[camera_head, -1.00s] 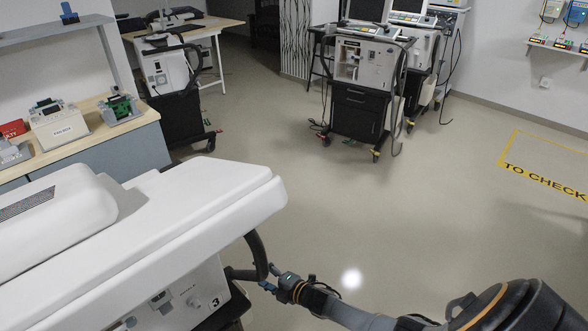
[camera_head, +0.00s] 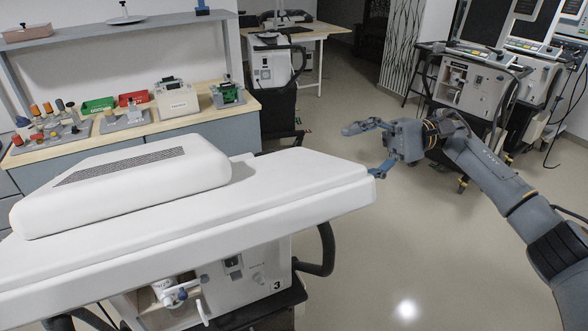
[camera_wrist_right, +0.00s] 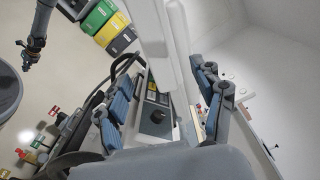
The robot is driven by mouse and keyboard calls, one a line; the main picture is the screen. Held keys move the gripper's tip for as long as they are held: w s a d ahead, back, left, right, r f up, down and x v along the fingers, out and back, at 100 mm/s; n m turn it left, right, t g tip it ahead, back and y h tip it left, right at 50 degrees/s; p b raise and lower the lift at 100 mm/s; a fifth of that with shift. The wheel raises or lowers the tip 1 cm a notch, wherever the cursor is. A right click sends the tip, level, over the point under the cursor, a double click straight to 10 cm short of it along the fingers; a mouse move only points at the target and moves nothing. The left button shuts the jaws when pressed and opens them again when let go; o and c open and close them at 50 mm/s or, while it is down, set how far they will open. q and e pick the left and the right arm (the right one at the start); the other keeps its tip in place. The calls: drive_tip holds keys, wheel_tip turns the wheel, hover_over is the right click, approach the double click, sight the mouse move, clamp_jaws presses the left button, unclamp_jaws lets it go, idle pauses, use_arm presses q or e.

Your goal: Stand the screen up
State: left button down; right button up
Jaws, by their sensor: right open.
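The white screen (camera_head: 300,187) of ventilator 3 (camera_head: 262,270) lies folded down flat over its body, its rounded back with a grey grille facing up. My right gripper (camera_head: 366,150) is open at the screen's right end. One finger shows above the level of the top face and the other close by the far right corner. In the right wrist view the white screen edge (camera_wrist_right: 160,40) runs between the open fingers (camera_wrist_right: 165,95), with a control panel and knob behind it. I cannot tell whether a finger touches the screen. My left gripper is not seen in the head view.
A wooden bench (camera_head: 235,106) with devices and coloured parts stands behind the screen at the left. Other ventilators stand at the back (camera_head: 272,68) and the right (camera_head: 470,88). The floor (camera_head: 430,240) to the right of ventilator 3 is clear.

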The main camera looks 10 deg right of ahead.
sight(301, 169)
drive_tip(key=p+x, duration=0.5)
drive_tip(key=x, duration=0.6)
drive_tip(key=shift+a+r, duration=0.2)
drive_tip(key=shift+s+a+f, duration=0.15)
drive_tip(key=shift+s+a, duration=0.05)
drive_tip(key=shift+a, duration=0.45)
clamp_jaws()
